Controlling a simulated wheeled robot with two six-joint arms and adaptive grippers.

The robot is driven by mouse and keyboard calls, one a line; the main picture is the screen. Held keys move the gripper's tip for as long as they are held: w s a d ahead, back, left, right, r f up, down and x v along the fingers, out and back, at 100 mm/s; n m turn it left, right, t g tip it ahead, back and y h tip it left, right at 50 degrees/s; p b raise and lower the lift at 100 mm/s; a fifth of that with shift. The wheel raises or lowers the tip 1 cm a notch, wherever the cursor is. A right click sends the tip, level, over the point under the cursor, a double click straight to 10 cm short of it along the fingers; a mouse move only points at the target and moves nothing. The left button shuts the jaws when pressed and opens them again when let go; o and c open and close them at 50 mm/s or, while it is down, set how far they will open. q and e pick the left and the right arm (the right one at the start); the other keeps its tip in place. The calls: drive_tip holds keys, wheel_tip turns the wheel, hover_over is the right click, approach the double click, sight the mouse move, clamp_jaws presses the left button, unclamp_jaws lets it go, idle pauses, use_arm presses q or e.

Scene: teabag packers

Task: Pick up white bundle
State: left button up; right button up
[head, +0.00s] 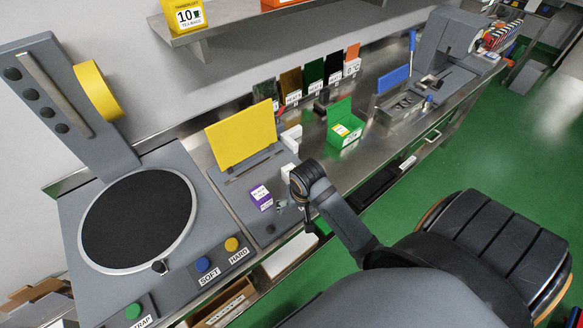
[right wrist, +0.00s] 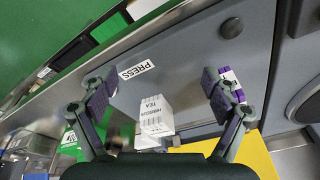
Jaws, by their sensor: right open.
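The white bundle (right wrist: 157,115) is a small white block with dark print, standing on the grey station surface. It shows in the right wrist view between the spread fingers, nearer the palm side of the picture. In the head view a white block (head: 287,173), apparently the same one, is partly hidden by my right wrist. My right gripper (head: 296,207) is open and empty above the station, and its fingers also show in the right wrist view (right wrist: 163,84). I see no contact between the fingers and the bundle. My left gripper is not in view.
A purple and white box (head: 261,197) stands close to the right gripper; part of it shows behind one finger. A yellow panel (head: 242,135) rises behind. A green box (head: 345,128) and white blocks (head: 291,136) stand nearby. The round black plate (head: 137,220) is at left.

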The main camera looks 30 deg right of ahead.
sight(291, 171)
drive_tip(key=w+d+m, duration=0.1)
drive_tip(key=w+m, duration=0.1)
drive_tip(key=w+d+r+m+g, duration=0.1)
drive_tip(key=w+m, duration=0.1)
drive_tip(key=w, duration=0.1)
drive_tip(key=w+d+r+m, duration=0.1)
drive_tip(key=w+m, duration=0.1)
drive_tip(key=shift+w+r+m, duration=0.15)
drive_tip(key=shift+w+m, duration=0.15)
drive_tip(key=shift+w, duration=0.05)
drive_tip(key=w+d+r+m, duration=0.2)
drive_tip(key=w+m, duration=0.1)
drive_tip(key=w+r+m+g, duration=0.1)
drive_tip(key=w+r+m, duration=0.1)
drive_tip(key=shift+d+r, duration=0.1)
drive_tip(key=shift+d, duration=0.3)
drive_tip(key=shift+w+d+r+m+y, duration=0.15)
drive_tip(key=shift+r+m+y, duration=0.15)
drive_tip(key=shift+m, duration=0.3)
wheel_tip(291, 171, down, 6)
drive_tip(key=b, duration=0.5)
drive_tip(key=shift+r+b, duration=0.2)
drive_tip(key=shift+b, duration=0.1)
drive_tip(key=shift+r, duration=0.1)
